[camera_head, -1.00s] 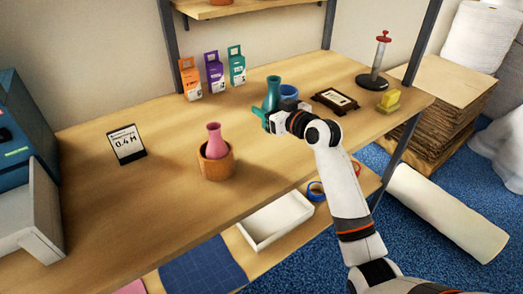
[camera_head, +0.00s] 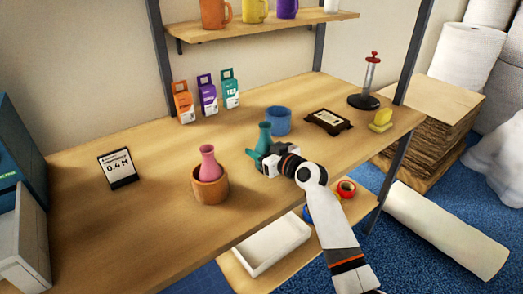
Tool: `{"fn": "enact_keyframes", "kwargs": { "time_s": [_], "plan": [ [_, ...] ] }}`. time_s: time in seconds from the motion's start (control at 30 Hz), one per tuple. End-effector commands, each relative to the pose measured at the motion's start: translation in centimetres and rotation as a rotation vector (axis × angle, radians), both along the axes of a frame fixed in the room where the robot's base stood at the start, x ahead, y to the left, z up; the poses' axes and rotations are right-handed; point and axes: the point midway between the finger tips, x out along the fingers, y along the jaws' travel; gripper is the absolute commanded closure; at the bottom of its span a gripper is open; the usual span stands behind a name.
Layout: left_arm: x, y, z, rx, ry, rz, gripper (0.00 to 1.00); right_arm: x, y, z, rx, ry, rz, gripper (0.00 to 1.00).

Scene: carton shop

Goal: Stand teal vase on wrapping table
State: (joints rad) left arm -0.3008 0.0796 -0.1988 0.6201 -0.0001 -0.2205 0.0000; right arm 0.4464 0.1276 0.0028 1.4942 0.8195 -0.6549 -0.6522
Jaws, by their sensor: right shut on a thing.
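The teal vase (camera_head: 265,133) is upright over the wooden table (camera_head: 130,225), right of the pink vase and in front of the blue pot. My right gripper (camera_head: 258,156) is shut on the teal vase low on its body. The gripper hides part of the vase's lower end, so I cannot tell whether its base touches the table. My left gripper is not in view.
A pink vase (camera_head: 208,163) stands in a wooden pot (camera_head: 211,187). The blue pot (camera_head: 278,121), a dark framed plaque (camera_head: 328,121), a yellow block (camera_head: 381,121) and a stamp-like holder (camera_head: 368,88) stand to the right. A sign (camera_head: 118,168) stands left. The front middle is clear.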

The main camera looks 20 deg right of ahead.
Motion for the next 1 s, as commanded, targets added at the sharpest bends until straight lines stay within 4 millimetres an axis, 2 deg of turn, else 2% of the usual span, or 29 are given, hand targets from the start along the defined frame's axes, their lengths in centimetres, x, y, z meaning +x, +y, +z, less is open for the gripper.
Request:
{"fn": "enact_keyframes", "kwargs": {
  "time_s": [0.17,0.2,0.3,0.67,0.77,1.0],
  "plan": [
    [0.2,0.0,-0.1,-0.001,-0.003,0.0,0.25,0.0,0.0,0.0,0.0,-0.001,0.0,0.75],
    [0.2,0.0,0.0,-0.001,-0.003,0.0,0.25,0.0,0.0,0.0,0.0,0.001,0.0,0.4],
    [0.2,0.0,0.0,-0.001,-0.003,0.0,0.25,0.0,0.0,0.0,0.0,0.001,0.001,0.24],
    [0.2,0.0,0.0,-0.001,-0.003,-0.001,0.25,-0.4,-0.2,0.0,-0.002,0.001,0.0,0.24],
    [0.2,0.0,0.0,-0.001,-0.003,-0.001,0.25,-1.5,-0.7,0.1,-0.002,0.001,-0.001,0.24],
    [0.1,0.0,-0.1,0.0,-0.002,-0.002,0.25,-6.2,-2.6,0.9,-0.005,0.001,0.0,0.24]
  ]
}}
